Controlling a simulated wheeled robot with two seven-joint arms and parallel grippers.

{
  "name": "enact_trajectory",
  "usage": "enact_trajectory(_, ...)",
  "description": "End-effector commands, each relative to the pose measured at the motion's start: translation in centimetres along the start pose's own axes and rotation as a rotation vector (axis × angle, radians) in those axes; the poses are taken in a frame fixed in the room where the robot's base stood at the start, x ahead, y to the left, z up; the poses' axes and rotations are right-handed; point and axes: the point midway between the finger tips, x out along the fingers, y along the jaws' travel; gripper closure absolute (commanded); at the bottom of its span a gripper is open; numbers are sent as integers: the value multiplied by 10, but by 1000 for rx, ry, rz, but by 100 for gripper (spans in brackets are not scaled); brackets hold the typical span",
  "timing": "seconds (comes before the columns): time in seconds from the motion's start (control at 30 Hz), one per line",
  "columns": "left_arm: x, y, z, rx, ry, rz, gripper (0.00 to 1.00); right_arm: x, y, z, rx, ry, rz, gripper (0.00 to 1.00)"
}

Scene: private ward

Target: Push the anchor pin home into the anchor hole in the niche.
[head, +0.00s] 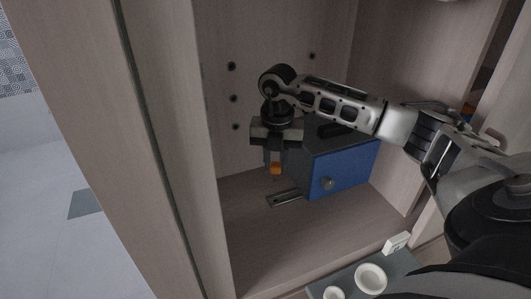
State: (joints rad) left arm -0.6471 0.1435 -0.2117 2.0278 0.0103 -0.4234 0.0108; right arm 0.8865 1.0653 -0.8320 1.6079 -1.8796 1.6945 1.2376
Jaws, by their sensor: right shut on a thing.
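My right gripper (275,154) points down inside the wooden niche, in front of the back panel and by the left side of a blue-fronted box. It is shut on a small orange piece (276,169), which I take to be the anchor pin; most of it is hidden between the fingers. A grey metal plate (285,198) with a dark slot lies on the niche floor below, apart from the orange piece. Several dark round holes (234,98) show in the back panel; I cannot tell which opening is the anchor hole. My left gripper is out of view.
The blue box (347,168) with a round grey knob stands just right of my gripper. The niche's left wall (178,130) is close on the left. A grey tray (345,275) with white cups (371,278) sits at the front. Bare niche floor lies left of the plate.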

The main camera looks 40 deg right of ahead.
Motion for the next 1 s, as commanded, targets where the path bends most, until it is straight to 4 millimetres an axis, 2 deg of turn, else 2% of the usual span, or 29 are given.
enact_trajectory(0.37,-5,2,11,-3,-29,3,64,-1,0,0,0,1,-1,100)
enact_trajectory(0.67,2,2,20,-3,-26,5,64,19,0,0,-1,1,-2,100)
enact_trajectory(1.0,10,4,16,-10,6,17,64,50,0,0,-2,1,0,100)
